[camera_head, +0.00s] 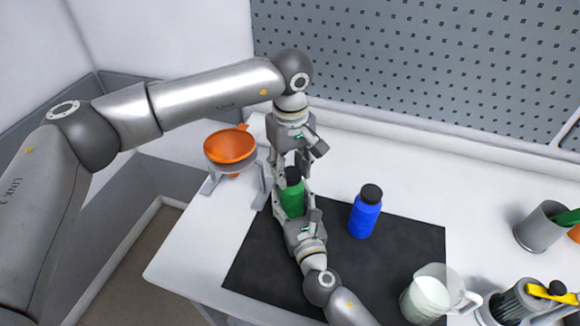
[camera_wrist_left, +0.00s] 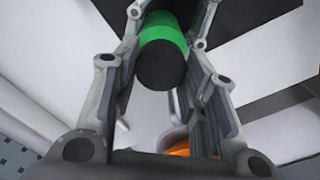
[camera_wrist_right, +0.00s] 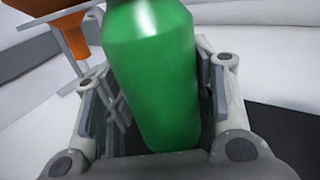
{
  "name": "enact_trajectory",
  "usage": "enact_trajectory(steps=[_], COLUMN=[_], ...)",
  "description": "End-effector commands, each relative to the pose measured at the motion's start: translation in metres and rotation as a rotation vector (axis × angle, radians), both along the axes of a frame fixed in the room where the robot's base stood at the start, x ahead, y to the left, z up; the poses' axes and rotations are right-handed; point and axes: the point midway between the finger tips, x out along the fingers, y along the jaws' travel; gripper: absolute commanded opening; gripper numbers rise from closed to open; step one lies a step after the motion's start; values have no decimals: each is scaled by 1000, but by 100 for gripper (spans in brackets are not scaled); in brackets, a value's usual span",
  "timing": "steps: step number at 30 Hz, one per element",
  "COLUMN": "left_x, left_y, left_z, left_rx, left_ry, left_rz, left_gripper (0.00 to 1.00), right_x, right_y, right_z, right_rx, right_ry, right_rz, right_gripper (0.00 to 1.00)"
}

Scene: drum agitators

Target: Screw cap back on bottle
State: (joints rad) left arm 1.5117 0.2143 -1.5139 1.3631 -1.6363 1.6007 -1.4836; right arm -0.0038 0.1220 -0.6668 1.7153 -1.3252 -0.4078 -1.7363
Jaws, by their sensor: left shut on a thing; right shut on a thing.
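The green bottle (camera_head: 292,198) stands upright on the black mat, with the black cap (camera_head: 293,175) at its top. My left gripper (camera_head: 290,171) reaches down from above and is shut on the cap; the cap's dark round top (camera_wrist_left: 162,66) shows between its fingers in the left wrist view. My right gripper (camera_head: 294,202) comes from the front and is shut on the bottle's body (camera_wrist_right: 155,85), with a finger on each side. The cap sits in line with the bottle's neck; I cannot tell how tightly it is seated.
A blue bottle (camera_head: 364,214) with a black cap stands to the right on the black mat (camera_head: 408,240). An orange funnel (camera_head: 231,146) sits in a grey stand at left. A clear pitcher (camera_head: 428,294) and grey holders (camera_head: 541,228) are at right. The table's back is clear.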

Motion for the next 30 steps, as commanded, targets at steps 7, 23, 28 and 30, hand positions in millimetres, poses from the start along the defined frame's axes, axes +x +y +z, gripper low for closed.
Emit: enact_trajectory(steps=[7, 23, 28, 30], left_x=[1, 0, 0, 0], left_y=[-1, -3, -3, -3], left_z=[1, 0, 0, 0], left_rx=[1, 1, 1, 1], left_ry=[-2, -3, -3, -3], left_rz=[-455, -1259, -1293, -1292], left_gripper=[32, 32, 32, 32], right_x=[0, 0, 0, 0], right_y=[0, 0, 0, 0], right_z=[0, -1, -1, -1], right_rx=[0, 0, -1, 0], right_ry=[1, 1, 2, 1], right_rz=[0, 0, 0, 0], right_gripper=[0, 0, 0, 0])
